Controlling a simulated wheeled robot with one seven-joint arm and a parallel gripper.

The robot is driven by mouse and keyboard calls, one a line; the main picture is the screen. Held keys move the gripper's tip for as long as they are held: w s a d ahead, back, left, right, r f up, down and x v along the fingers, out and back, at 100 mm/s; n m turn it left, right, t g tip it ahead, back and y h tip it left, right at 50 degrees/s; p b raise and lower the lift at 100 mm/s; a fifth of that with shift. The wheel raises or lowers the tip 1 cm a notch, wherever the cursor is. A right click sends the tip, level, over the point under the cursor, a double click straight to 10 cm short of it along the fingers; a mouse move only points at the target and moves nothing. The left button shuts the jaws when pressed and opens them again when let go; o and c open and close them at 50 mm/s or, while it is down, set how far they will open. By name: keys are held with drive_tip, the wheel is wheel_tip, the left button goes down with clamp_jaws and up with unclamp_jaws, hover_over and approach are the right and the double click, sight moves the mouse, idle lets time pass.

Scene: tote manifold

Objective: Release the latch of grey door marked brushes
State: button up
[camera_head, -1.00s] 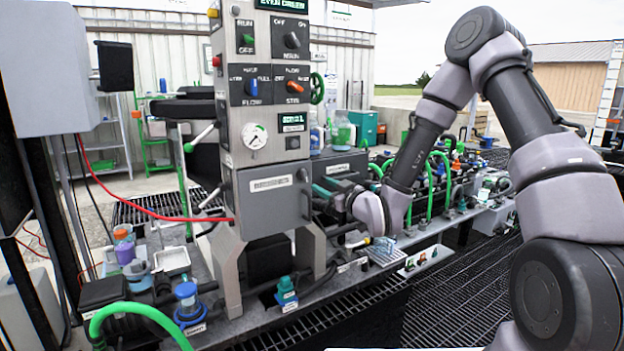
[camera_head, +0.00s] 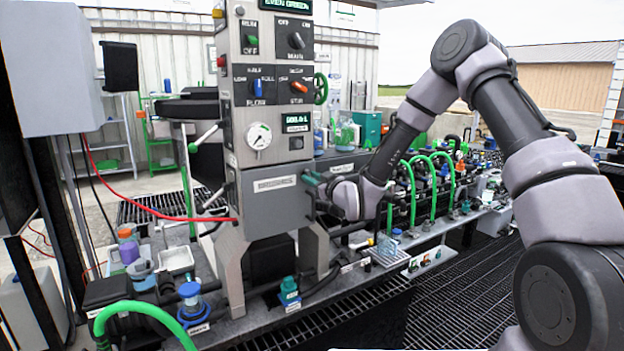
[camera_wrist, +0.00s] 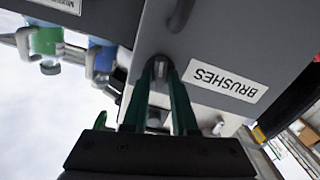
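The grey door marked BRUSHES (camera_head: 270,208) is the front of a grey box low on the control column in the head view. It looks closed. In the wrist view the door (camera_wrist: 240,40) fills the upper middle, with its white label (camera_wrist: 225,82) upside down. My gripper (camera_head: 314,181) is at the door's right edge. In the wrist view, the two green fingers of my gripper (camera_wrist: 160,72) stand apart, one on each side of a small grey latch piece (camera_wrist: 158,66). I cannot tell whether they press on it. My gripper partly hides the latch.
The control column carries switches and a gauge (camera_head: 258,136) above the door. A red cable (camera_head: 160,213) runs to its left side. Green hoses (camera_head: 408,190) and bottles line the bench at right. Dark grating lies at front right.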

clamp_jaws()
drive_tip(key=shift+m, duration=1.4)
drive_tip(key=o, duration=0.6)
unclamp_jaws()
drive_tip(key=shift+c, duration=0.2)
drive_tip(key=shift+s+d, duration=0.1)
drive_tip(key=v, duration=1)
drive_tip(key=shift+s+d, duration=0.2)
drive_tip(key=shift+s, duration=0.05)
